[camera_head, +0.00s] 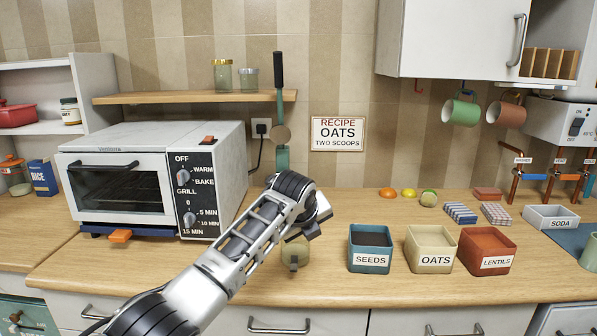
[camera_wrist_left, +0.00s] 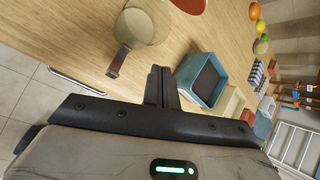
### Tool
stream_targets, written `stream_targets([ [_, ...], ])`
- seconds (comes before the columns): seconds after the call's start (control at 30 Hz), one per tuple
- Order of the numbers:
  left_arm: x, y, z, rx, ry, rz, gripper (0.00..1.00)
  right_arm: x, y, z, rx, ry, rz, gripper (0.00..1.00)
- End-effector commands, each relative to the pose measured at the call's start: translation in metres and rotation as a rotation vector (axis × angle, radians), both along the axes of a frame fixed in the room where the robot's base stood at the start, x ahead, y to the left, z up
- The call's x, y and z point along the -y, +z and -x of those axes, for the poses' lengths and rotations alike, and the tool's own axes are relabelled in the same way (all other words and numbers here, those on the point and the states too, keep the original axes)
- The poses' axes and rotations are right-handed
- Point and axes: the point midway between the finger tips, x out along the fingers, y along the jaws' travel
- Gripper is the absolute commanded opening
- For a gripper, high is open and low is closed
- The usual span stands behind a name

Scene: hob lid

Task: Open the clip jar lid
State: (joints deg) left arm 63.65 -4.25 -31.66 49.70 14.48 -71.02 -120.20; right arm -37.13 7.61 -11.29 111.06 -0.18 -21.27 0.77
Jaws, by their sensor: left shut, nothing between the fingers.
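A glass clip jar (camera_head: 295,254) stands on the wooden counter near its front edge, partly hidden behind my left gripper in the head view. In the left wrist view the jar (camera_wrist_left: 147,24) shows pale contents, and a metal clip (camera_wrist_left: 119,61) sticks out from its side. A red rounded piece (camera_wrist_left: 190,4) is cut off at the top edge beside the jar; I cannot tell whether it is the lid. My left gripper (camera_head: 313,228) is above and beside the jar, apart from it. Its fingers (camera_wrist_left: 160,86) are together and empty. My right gripper is not in view.
Open bins labelled seeds (camera_head: 370,263), oats (camera_head: 430,262) and lentils (camera_head: 487,263) stand right of the jar. A toaster oven (camera_head: 125,180) stands to the left. The counter behind the bins has free room.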

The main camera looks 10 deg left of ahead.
Motion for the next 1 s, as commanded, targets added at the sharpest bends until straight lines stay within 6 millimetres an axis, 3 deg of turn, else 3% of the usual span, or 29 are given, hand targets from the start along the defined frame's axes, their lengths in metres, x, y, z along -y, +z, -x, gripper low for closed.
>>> stream_targets([
  [0.03, 0.002, -0.039, 0.023, -0.055, 0.088, 0.107, 0.00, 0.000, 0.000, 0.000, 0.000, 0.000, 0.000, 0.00],
  [0.1, 0.000, -0.076, 0.052, -0.117, 0.229, 0.243, 0.00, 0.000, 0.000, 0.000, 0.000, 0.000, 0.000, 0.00],
  [0.37, -0.024, -0.207, 0.157, -0.219, 0.784, 0.764, 0.00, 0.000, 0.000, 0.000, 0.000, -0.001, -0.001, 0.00],
  [0.5, -0.047, -0.257, 0.227, -0.228, 1.089, 1.067, 0.00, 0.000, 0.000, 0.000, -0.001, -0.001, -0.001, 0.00],
  [0.63, -0.071, -0.280, 0.295, -0.230, 1.338, 1.321, 0.00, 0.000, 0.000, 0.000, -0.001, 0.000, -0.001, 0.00],
  [0.8, -0.094, -0.282, 0.363, -0.233, 1.553, 1.572, 0.00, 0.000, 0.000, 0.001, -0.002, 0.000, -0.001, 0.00],
  [1.0, -0.106, -0.275, 0.396, -0.240, 1.651, 1.711, 0.00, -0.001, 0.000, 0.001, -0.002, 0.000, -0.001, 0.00],
])
